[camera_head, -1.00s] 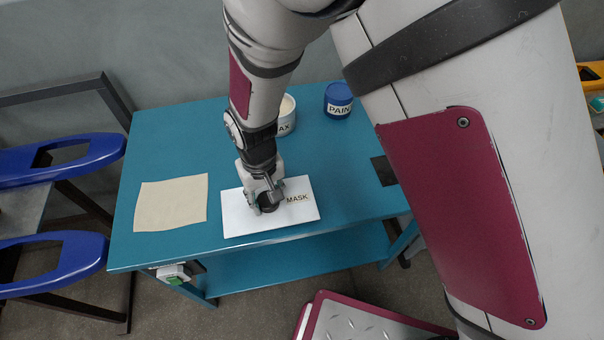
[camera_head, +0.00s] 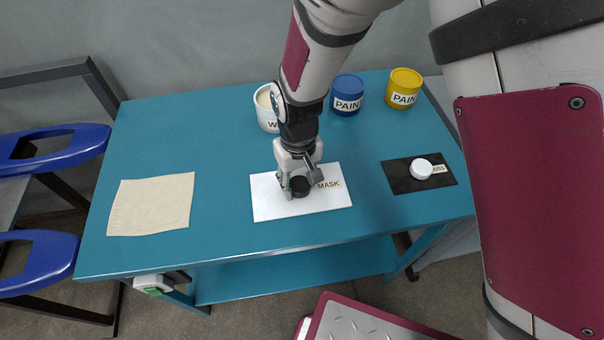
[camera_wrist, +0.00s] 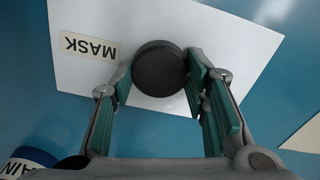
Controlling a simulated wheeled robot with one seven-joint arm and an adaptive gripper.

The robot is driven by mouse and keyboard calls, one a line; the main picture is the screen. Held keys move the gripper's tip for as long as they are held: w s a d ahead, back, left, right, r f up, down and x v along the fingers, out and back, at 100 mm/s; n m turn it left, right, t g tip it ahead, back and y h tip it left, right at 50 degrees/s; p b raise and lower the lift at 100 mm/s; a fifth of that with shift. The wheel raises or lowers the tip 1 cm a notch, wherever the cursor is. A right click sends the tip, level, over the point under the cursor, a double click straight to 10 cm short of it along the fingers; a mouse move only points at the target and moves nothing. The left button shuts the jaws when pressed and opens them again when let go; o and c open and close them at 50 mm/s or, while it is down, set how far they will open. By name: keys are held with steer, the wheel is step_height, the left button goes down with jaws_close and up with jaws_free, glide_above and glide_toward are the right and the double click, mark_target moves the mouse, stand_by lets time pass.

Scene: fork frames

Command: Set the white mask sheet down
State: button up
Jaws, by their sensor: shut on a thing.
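The white mask sheet (camera_head: 275,207) is a flat rectangle labelled MASK, with a round black knob (camera_head: 300,187) on it. It appears over the front middle of the blue table. My gripper (camera_head: 294,185) points down and is shut on the black knob. In the wrist view the knob (camera_wrist: 159,67) sits between the two green-padded fingers (camera_wrist: 160,80), with the white sheet (camera_wrist: 225,40) beneath it. I cannot tell whether the sheet touches the table or hangs slightly above it.
A beige cloth (camera_head: 151,204) lies left on the table (camera_head: 220,150). A black mat (camera_head: 404,183) with a white round piece (camera_head: 421,169) lies right. A white pot (camera_head: 266,115), a blue paint pot (camera_head: 346,97) and a yellow one (camera_head: 403,90) stand behind. Bare table separates sheet from cloth and mat.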

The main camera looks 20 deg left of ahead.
steer(key=shift+f, duration=0.15)
steer(key=o, duration=1.2)
